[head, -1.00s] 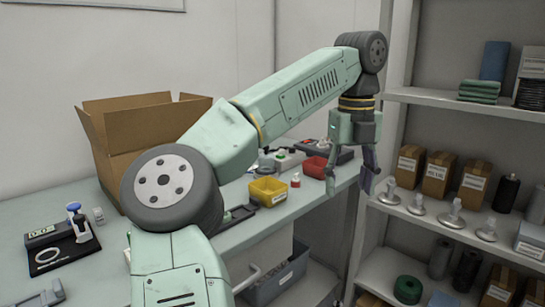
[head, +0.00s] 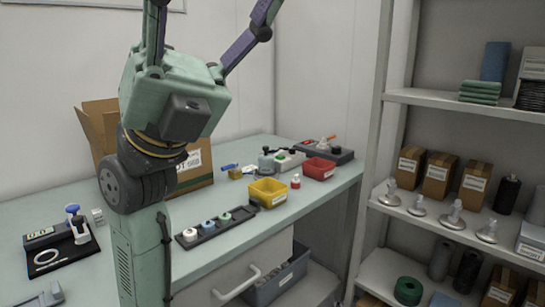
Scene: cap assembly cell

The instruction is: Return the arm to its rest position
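My gripper (head: 208,22) is raised high at the upper left of the head view and points up. Its two purple-lined fingers stand wide apart with only wall between them, so it is open and empty. The ends of the fingers reach the top edge of the picture. My arm is folded up in front of the left part of the bench (head: 270,237), and the gripper is well clear of the bench top. My arm hides part of a cardboard box (head: 197,168).
On the bench stand a black tray with several coloured rings (head: 189,236), a yellow bin (head: 267,193), a red bin (head: 318,168), a small red-and-white bottle (head: 295,182) and a black fixture (head: 50,240). Shelves (head: 440,98) with boxes and lamp-like parts stand at right.

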